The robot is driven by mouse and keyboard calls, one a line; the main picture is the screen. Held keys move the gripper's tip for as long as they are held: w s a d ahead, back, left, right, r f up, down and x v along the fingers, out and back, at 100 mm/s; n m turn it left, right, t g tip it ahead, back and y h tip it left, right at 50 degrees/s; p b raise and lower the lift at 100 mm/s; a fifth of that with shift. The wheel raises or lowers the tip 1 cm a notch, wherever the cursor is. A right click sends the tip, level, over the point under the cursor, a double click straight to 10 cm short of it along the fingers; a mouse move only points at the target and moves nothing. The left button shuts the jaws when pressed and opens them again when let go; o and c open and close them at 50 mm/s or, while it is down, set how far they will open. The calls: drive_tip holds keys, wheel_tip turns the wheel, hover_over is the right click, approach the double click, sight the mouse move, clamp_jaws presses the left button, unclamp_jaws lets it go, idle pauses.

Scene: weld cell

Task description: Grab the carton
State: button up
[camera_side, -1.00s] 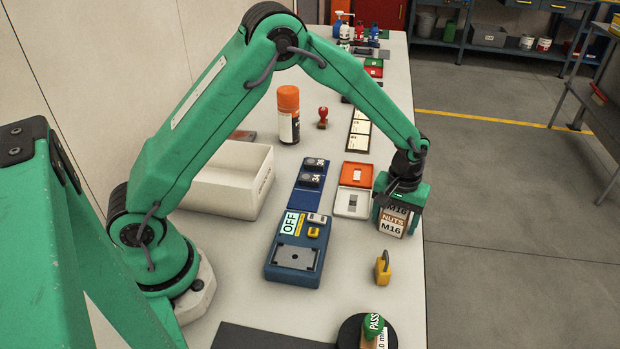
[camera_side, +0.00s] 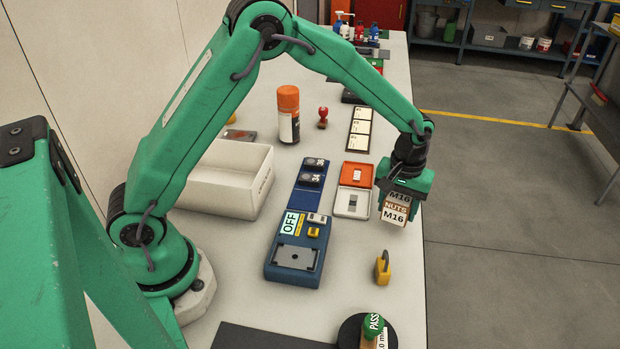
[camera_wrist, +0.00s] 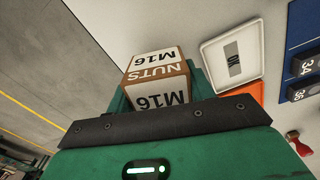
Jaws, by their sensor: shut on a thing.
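The carton (camera_side: 397,207) is a small brown and white box labelled "NUTS M16". My gripper (camera_side: 402,192) is shut on it from above, near the right edge of the bench. The carton seems to hang a little above the bench top. In the wrist view the carton (camera_wrist: 156,82) sticks out past the dark edge of my gripper (camera_wrist: 160,105), with its label upside down. The fingers are mostly hidden there.
A white tray (camera_side: 341,211) and an orange tray (camera_side: 356,168) lie just left of the carton. A yellow padlock-like item (camera_side: 382,268) stands nearer. A blue unit marked OFF (camera_side: 282,271) and an open white bin (camera_side: 212,192) are further left.

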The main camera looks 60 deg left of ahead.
drive_tip(key=s+d+r, duration=0.7)
drive_tip(key=s+d, duration=0.1)
drive_tip(key=shift+d+r, duration=0.2)
idle(0.6)
